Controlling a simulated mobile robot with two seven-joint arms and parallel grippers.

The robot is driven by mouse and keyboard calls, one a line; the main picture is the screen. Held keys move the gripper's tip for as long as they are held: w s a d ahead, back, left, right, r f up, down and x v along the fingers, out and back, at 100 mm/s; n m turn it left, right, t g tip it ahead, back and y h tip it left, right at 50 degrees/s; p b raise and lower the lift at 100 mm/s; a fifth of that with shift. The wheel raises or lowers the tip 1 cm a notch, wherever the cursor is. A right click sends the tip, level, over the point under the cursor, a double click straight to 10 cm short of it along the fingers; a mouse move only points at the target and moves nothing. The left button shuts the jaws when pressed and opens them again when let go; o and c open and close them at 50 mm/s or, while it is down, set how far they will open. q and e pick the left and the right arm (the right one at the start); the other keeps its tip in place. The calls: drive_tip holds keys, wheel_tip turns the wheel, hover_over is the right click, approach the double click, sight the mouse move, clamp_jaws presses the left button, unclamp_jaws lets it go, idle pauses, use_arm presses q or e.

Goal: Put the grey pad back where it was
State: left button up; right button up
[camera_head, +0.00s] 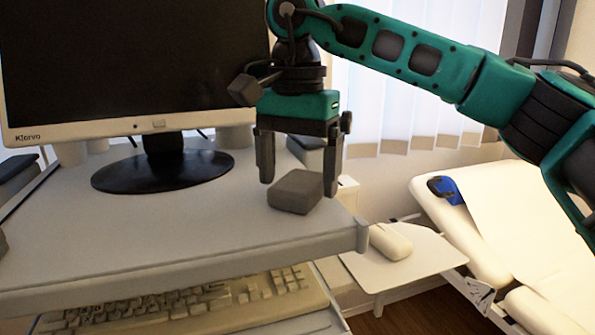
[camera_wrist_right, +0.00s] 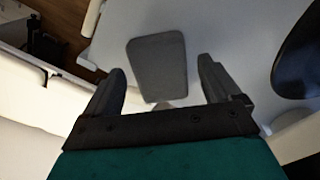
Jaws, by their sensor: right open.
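The grey pad (camera_head: 297,191) is a small rounded block lying on the light desk top (camera_head: 200,215), near its right front corner. My left gripper is not in view.
A monitor (camera_head: 130,70) on a round black base (camera_head: 163,171) stands at the left. A keyboard (camera_head: 190,308) sits on a tray below. A white mouse (camera_head: 390,241) rests on a side shelf (camera_head: 420,262). A white padded couch with a blue item (camera_head: 445,190) is at the right.

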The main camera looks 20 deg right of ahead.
sight(299, 182)
wheel_tip(299, 182, up, 12)
drive_tip(key=p, duration=0.3)
drive_tip(key=shift+f, duration=0.2)
drive_tip(key=shift+s, duration=0.1)
